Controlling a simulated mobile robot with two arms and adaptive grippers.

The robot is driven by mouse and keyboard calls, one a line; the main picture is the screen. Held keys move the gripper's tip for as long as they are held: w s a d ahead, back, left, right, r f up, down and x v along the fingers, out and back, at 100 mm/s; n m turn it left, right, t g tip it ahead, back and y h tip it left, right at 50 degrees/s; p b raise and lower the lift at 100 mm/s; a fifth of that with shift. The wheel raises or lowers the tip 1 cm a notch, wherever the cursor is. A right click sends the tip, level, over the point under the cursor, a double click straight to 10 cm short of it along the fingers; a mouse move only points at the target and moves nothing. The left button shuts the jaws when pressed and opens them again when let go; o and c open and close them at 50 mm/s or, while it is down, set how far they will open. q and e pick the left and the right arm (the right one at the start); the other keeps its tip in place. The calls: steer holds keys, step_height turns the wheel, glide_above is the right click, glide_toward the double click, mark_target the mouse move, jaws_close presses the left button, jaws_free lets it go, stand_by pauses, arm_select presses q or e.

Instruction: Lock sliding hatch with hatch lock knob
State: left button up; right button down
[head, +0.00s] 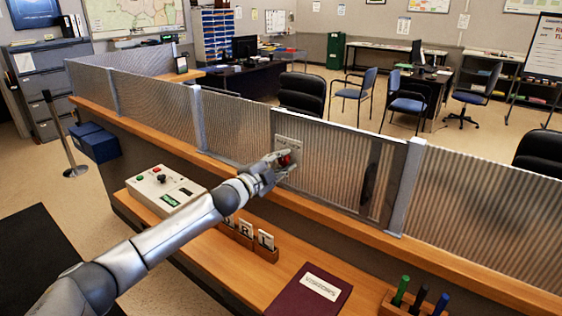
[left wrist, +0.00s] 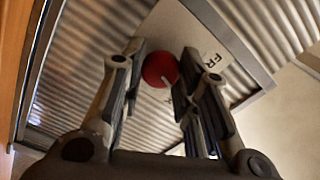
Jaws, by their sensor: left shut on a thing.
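The hatch lock knob (head: 284,161) is red and round, on a pale plate (head: 289,146) on the ribbed counter screen. In the left wrist view the red knob (left wrist: 160,70) sits between the two fingers, with a light pointer mark on it. My left gripper (head: 279,165) is shut on the knob, its fingers on either side and partly hiding it. The sliding hatch (head: 335,165) is a ribbed, framed panel with a dark vertical strip near its right side. Part of the plate's lettering shows in the left wrist view. My right gripper is not in view.
A wooden ledge (head: 350,231) runs under the screen. On the lower counter are a control box (head: 165,190), card holders (head: 248,243), a maroon folder (head: 310,292) and a marker holder (head: 393,304). Desks and chairs stand behind the screen.

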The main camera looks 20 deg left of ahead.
arm_select(q)
steer(key=m, duration=0.5)
steer(key=shift+f, duration=0.1)
steer(key=shift+m, duration=0.3)
stand_by(0.4)
steer(key=o, duration=1)
steer(key=shift+s+a, duration=0.2)
steer(key=shift+s, duration=0.4)
steer(key=v, duration=1)
steer(key=shift+s, duration=0.35)
steer(key=shift+a, duration=0.15)
